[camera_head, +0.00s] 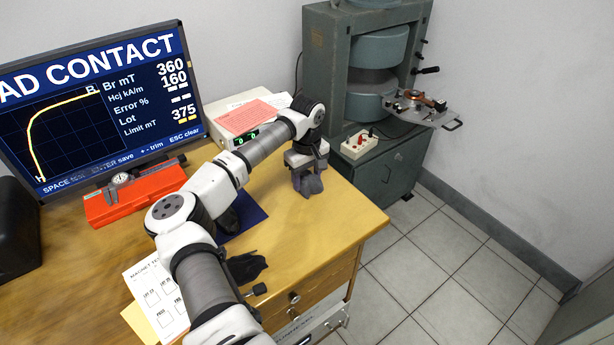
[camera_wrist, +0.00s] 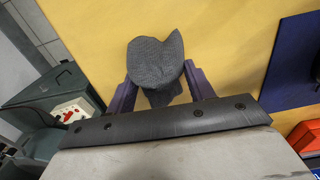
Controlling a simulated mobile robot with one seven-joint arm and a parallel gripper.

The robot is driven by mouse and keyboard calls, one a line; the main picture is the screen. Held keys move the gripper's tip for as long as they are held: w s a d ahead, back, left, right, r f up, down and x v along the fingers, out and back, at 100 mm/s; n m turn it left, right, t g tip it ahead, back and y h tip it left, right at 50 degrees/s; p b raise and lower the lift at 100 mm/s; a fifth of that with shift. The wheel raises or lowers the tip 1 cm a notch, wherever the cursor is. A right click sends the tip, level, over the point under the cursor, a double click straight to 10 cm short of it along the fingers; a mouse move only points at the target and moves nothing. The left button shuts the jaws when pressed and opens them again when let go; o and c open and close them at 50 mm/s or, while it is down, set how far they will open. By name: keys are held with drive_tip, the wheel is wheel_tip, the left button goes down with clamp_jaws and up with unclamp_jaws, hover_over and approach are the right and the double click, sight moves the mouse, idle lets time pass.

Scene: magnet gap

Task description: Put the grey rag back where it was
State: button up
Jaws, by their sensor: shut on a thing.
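The grey rag (camera_wrist: 155,66) is a bunched cloth pinched between the two purple fingers of my gripper (camera_wrist: 160,92) in the wrist view. In the head view my gripper (camera_head: 308,182) points down over the right end of the wooden desk (camera_head: 335,225), shut on the rag (camera_head: 312,186). The rag is at or just above the desk top; I cannot tell whether it touches. The gripper's fingers partly hide the rag in the head view.
A dark blue mat (camera_head: 247,215), a black cloth-like item (camera_head: 246,267) and a printed sheet (camera_head: 155,292) lie on the desk. A red case (camera_head: 136,194) stands before the monitor (camera_head: 100,105). The green magnet machine (camera_head: 330,65) stands beyond the desk. The desk's right end is mostly clear.

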sight(307, 174)
drive_tip(key=o, duration=1)
drive_tip(key=shift+f, duration=0.15)
drive_tip(key=shift+c, duration=0.2)
wheel_tip(307, 174, up, 12)
drive_tip(key=b, duration=0.2)
drive_tip(key=shift+r, duration=0.2)
